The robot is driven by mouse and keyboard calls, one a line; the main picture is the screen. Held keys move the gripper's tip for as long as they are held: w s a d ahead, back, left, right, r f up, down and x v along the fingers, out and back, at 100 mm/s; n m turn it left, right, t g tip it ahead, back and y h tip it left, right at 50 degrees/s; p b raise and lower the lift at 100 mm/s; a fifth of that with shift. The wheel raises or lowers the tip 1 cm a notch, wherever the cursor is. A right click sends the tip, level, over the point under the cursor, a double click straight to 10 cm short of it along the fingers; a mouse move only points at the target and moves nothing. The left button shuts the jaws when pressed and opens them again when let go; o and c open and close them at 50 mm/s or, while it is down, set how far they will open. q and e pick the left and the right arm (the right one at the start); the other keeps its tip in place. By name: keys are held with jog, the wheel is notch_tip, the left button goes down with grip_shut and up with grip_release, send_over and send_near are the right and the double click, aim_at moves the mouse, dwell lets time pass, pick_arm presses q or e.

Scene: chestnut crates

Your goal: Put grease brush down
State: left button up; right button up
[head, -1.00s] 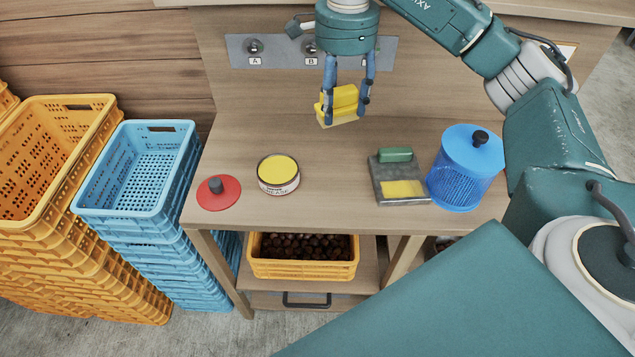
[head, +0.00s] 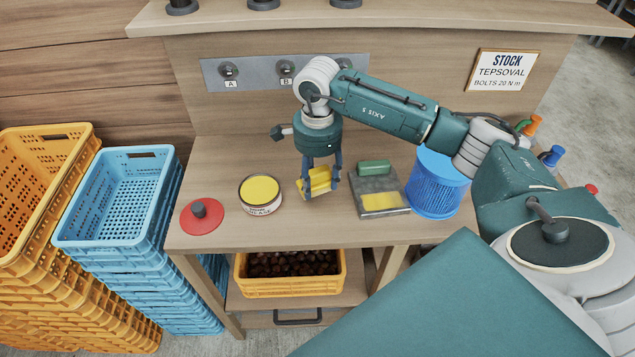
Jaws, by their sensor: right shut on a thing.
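My right gripper (head: 321,188) is shut on the grease brush (head: 317,181), a yellow block with a paler underside. It holds the brush low over the workbench (head: 225,160), between the open tin and the grey plate. I cannot tell whether the brush touches the bench top. The gripper fingers hide part of the brush's sides. The round tin (head: 260,209) shows a yellow filling, and its red lid (head: 190,224) with a dark knob lies left of it. My left gripper is out of view.
The grey plate (head: 398,184) carries a green block (head: 374,167) and a yellow patch. A blue mesh container (head: 437,190) stands right of it. A yellow crate of chestnuts (head: 292,288) sits on the shelf below. Blue crates (head: 95,241) and orange crates (head: 28,258) are stacked at left.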

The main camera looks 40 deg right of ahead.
aim_at(317, 174)
notch_tip(317, 174, down, 2)
jog(key=shift+f, duration=0.25)
jog(key=o, duration=1.1)
jog(key=shift+r, duration=0.1)
jog(key=shift+r, duration=0.2)
notch_tip(317, 174, up, 11)
jog(key=b, duration=0.3)
jog(key=shift+f, duration=0.2)
jog(key=shift+r, duration=0.6)
